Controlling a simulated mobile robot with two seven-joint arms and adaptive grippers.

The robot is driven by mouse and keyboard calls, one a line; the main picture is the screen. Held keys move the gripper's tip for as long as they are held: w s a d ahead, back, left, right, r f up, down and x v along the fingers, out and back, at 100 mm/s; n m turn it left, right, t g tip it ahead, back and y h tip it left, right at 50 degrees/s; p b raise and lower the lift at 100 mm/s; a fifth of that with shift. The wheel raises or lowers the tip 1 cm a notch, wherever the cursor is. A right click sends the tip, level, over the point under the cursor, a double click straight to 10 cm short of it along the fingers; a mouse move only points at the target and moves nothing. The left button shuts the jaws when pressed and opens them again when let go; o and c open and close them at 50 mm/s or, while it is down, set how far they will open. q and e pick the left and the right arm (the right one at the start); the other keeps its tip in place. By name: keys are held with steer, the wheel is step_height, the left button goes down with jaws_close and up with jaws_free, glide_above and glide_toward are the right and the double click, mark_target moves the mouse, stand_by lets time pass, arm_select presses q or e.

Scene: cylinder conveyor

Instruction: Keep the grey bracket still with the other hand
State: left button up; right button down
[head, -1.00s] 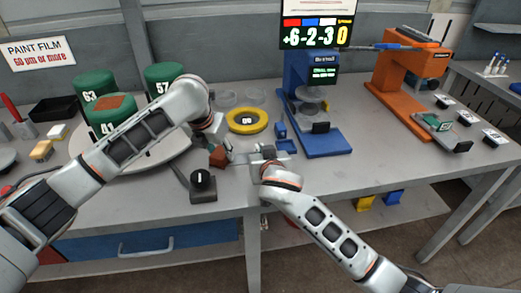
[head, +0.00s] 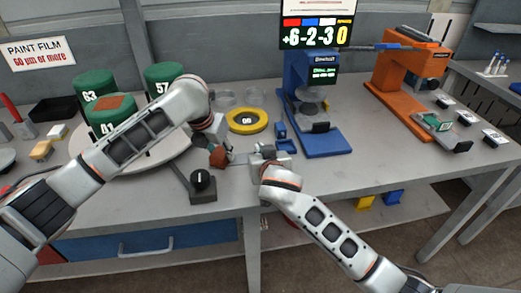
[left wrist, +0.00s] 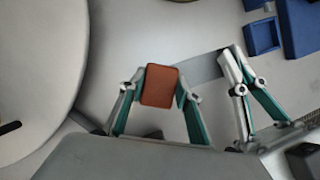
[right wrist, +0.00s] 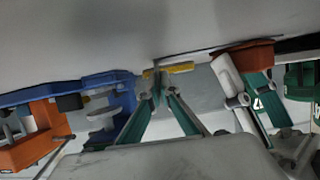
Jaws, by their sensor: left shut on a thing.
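The grey bracket shows as a flat grey plate (left wrist: 203,69) in the left wrist view, spanning between my two grippers. It also shows in the right wrist view (right wrist: 198,88). My left gripper (left wrist: 160,88) is shut on a red-brown block (left wrist: 161,84), at the bracket's left end. Whether the block touches the bracket is unclear. My right gripper (right wrist: 158,76) has its fingertips together on the bracket's other end. In the head view, my left gripper (head: 219,155) and right gripper (head: 250,158) face each other, low above the table; the bracket between them is small there.
A black knob box (head: 203,187) stands in front of my left gripper. A yellow ring (head: 247,127) and a blue stand (head: 322,140) lie behind. Green cylinders (head: 108,125) sit on a round turntable at left.

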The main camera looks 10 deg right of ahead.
mark_target(208, 163)
arm_select(q)
steer(key=shift+s+a+f, duration=0.15)
steer(key=shift+a, duration=1.8)
steer(key=shift+d, duration=2.4)
steer(key=shift+a, duration=2.5)
steer(key=shift+d, duration=0.15)
steer(key=shift+d, duration=2.35)
steer(key=shift+a, duration=0.1)
